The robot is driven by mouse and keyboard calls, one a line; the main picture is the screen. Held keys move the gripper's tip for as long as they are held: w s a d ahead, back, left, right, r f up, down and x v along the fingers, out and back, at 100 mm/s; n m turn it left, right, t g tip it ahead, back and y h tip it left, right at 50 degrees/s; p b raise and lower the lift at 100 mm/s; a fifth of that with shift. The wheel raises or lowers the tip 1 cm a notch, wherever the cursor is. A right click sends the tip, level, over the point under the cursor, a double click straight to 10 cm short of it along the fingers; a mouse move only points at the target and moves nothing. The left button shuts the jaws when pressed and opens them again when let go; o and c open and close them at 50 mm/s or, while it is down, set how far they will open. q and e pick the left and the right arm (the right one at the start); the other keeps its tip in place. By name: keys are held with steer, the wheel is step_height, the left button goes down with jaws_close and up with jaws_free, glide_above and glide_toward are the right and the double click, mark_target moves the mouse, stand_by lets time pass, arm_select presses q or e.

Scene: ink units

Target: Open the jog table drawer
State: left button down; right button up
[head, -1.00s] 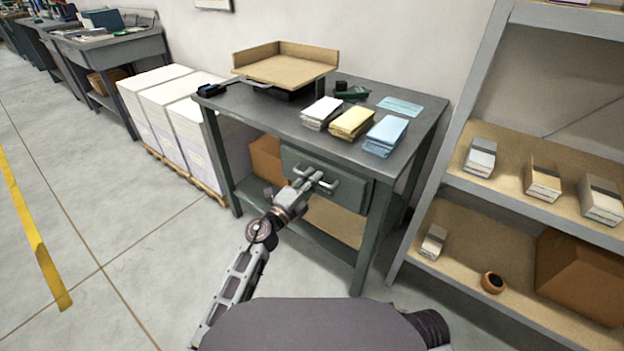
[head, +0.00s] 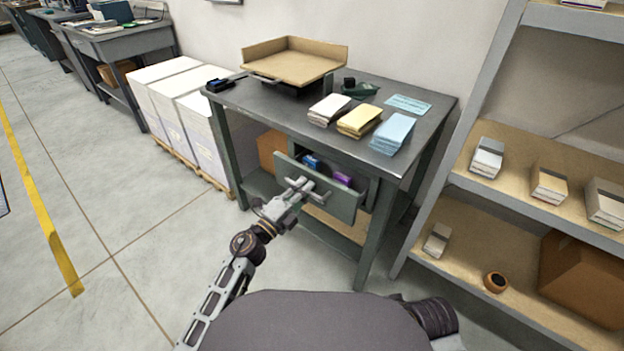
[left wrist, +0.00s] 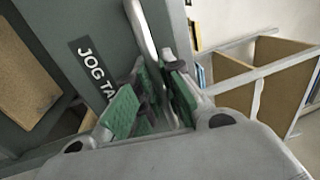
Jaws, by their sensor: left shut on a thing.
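The jog table (head: 275,107) is a dark grey table against the wall. Its green-grey drawer (head: 345,204) stands partly pulled out, with a blue thing (head: 311,162) and a purple thing (head: 343,178) inside. My left gripper (head: 301,188) is at the drawer front, shut on the bar handle (left wrist: 143,32). The left wrist view shows its green finger pads on both sides of the handle, and a label reading "JOG TA" (left wrist: 95,72) on the drawer front (left wrist: 75,25). My right gripper is not in view.
Paper stacks (head: 358,120) and a wooden jogging tray (head: 293,62) stand on the tabletop. A shelf unit (head: 470,185) stands close on the right. White paper piles (head: 180,100) sit on a pallet at left. Floor at front left is clear.

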arm_select(q)
steer(key=r+v, duration=0.2)
steer(key=v, duration=1.1)
steer(key=shift+s+a+r+p, duration=0.2)
steer(key=shift+s+a+p, duration=0.15)
steer(key=shift+s+p, duration=0.15)
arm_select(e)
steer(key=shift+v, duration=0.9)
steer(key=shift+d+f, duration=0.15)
arm_select(q)
steer(key=c, duration=1.5)
jaws_free()
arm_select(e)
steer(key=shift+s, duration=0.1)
arm_select(q)
steer(key=shift+v, duration=6.05)
